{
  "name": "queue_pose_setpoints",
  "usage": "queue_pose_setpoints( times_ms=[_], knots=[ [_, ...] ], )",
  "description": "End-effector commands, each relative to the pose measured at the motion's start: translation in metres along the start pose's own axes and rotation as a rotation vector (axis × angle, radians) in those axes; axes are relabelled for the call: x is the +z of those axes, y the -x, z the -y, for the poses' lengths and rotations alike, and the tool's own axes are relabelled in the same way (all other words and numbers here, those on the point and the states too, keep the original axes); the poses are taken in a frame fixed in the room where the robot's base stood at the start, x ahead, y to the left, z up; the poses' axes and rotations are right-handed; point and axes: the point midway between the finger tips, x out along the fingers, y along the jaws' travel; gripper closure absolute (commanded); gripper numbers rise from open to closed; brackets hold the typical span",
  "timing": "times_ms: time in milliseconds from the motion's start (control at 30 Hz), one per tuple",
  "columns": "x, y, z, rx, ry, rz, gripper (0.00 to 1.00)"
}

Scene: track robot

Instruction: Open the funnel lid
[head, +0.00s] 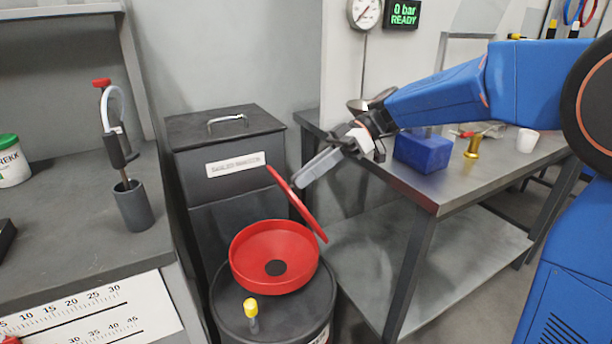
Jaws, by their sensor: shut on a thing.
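A red funnel (251,254) sits on top of a dark drum (290,320), with a dark hole at its centre. Its red lid (297,203) stands raised and tilted at the funnel's right rear side, seen nearly edge-on. My gripper (301,179) is at the lid's upper part, its fingers pointing down-left. The fingers are closed on the lid near its upper edge. The exact contact is partly hidden by the fingers.
A dark bin (228,145) with a handled top and a white label stands behind the drum. A yellow-capped fitting (251,308) sticks up from the drum. A metal table (455,184) with a blue box (422,151) is at right. A grey bench (75,220) is at left.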

Motion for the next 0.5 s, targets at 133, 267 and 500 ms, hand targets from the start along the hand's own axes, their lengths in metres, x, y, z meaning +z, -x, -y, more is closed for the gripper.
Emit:
queue_pose_setpoints(
  times_ms=[133, 267, 500],
  knots=[
    [0.0014, -0.0004, -0.0002, -0.001, -0.002, 0.002, 0.62],
    [0.001, -0.0004, -0.0001, 0.0, -0.002, 0.002, 0.62],
    [0.0007, 0.0041, -0.0003, 0.0, -0.001, 0.001, 0.62]
  ],
)
